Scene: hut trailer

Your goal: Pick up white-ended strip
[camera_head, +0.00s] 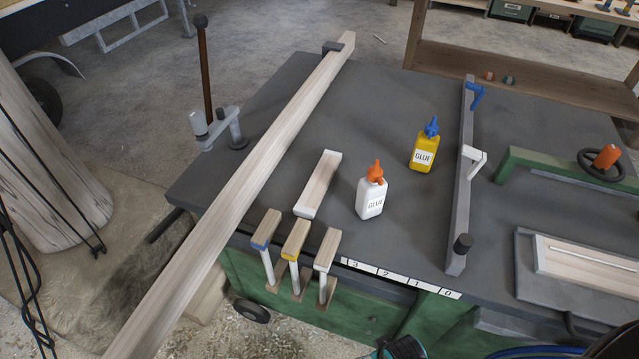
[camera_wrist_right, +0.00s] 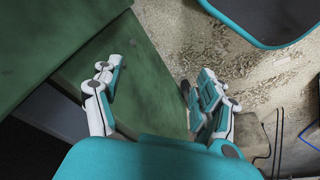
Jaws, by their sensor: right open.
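A short pale wooden strip with white ends (camera_head: 320,184) lies flat on the dark workbench top (camera_head: 250,240), left of the white glue bottle (camera_head: 372,195). At the front edge are three short wooden pieces on pale posts: one blue-ended (camera_head: 266,229), one yellow-ended (camera_head: 296,239) and one with a whitish end (camera_head: 327,249). My right gripper (camera_wrist_right: 157,80) is open and empty in the wrist view, beside a green panel and above the floor. Neither the strip nor the bench top's objects show there. My left gripper is not in view.
A long wooden beam (camera_head: 240,189) crosses the bench's left side and overhangs its front. A yellow glue bottle (camera_head: 424,148), a grey bar clamp (camera_head: 462,190) and a green clamp (camera_head: 560,167) stand farther right. A numbered strip (camera_head: 400,279) lines the front edge.

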